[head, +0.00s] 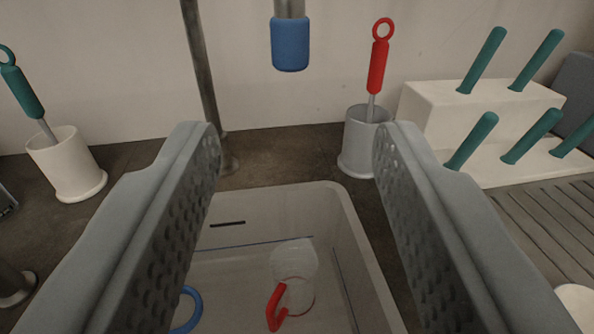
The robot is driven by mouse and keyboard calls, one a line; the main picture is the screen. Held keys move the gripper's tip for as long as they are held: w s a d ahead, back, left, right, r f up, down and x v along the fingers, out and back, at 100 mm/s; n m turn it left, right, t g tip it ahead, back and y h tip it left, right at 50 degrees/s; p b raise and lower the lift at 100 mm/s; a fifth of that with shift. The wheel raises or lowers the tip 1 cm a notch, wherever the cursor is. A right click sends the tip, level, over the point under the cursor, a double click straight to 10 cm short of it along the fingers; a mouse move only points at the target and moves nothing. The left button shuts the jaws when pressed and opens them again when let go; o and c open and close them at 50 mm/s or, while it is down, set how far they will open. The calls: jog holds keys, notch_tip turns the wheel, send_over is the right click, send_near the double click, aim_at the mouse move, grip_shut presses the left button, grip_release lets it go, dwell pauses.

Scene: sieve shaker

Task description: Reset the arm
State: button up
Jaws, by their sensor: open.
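My gripper (296,150) is open, its two grey padded fingers wide apart and nothing between them. It is above a pale rectangular bin (335,205). Inside the bin are a clear cup-like vessel (294,262), a red hooked piece (276,307) and part of a blue ring (187,309). The left finger hides the bin's left side. The rest of my arm is out of view.
A blue-tipped rod (290,45) hangs ahead at the top. A white holder (66,165) with a teal-handled tool (20,88) stands left; a grey holder (360,140) with a red-handled tool (379,62) stands right. A white stepped rack (430,115) has several teal pegs. A metal post (202,70) stands behind the bin.

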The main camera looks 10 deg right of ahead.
jog(key=shift+s, duration=0.6)
jog(key=s+a+r+n+y, duration=0.1)
jog(key=s+a+r, duration=0.25)
jog(key=s, duration=0.65)
jog(key=s+a+r+y, duration=0.15)
jog(key=s+r, duration=0.35)
jog(key=s, duration=0.5)
jog(key=s+a, duration=0.3)
jog(key=s, duration=1.4)
jog(key=shift+s+f+n, duration=0.2)
jog(key=shift+f+n, duration=0.2)
jog(key=shift+f, duration=0.05)
